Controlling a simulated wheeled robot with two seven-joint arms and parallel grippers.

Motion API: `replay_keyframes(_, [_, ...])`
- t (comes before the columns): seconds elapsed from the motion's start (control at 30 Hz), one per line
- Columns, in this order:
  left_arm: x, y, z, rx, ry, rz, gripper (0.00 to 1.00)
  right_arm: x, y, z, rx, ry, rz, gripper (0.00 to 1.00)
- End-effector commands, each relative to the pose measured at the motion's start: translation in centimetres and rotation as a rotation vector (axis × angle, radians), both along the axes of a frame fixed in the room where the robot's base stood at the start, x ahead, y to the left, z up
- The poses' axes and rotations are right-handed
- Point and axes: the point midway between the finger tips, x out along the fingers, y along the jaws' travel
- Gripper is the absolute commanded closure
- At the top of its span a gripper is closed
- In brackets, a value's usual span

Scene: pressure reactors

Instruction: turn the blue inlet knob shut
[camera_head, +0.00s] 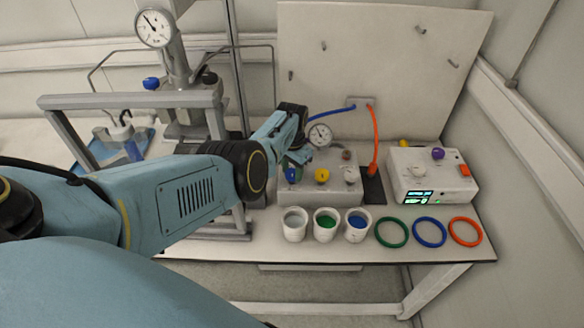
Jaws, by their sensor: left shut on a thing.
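The blue knob (292,175) is at the left end of the front of a grey valve box (322,191). A yellow knob (322,175) and a white knob (351,175) sit to its right. My left arm reaches across from the left. My left gripper (296,163) is at the blue knob and shut on it. The wrist partly hides the fingers and the upper part of the knob, so its turn angle cannot be read. My right gripper is not in view.
A round gauge (319,136) stands on the valve box. A white control unit (431,177) is to the right. Cups (325,226) and coloured rings (430,232) line the table's front. A reactor with a gauge (154,27), a blue knob (151,83) and a grey frame (130,101) stands left.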

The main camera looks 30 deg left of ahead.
Motion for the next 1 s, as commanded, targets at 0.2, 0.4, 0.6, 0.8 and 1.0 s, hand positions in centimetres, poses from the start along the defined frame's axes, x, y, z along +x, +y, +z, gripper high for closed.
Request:
replay_keyframes(0.2, [0.12, 0.11, 0.14, 0.002, -0.003, -0.054, 0.83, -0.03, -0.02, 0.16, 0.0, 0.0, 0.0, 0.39])
replay_keyframes(0.4, [0.14, 0.08, 0.13, 0.001, -0.004, -0.067, 0.83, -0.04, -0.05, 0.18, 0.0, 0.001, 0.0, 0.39])
replay_keyframes(0.6, [0.15, 0.06, 0.15, 0.001, -0.004, -0.068, 0.83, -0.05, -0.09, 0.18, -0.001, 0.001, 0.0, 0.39])
replay_keyframes(0.8, [0.15, 0.05, 0.16, 0.001, -0.004, -0.067, 0.46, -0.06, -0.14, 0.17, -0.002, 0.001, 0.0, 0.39])
replay_keyframes(1.0, [0.09, 0.02, 0.08, 0.001, -0.002, -0.066, 0.39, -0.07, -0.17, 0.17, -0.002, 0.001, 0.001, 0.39])
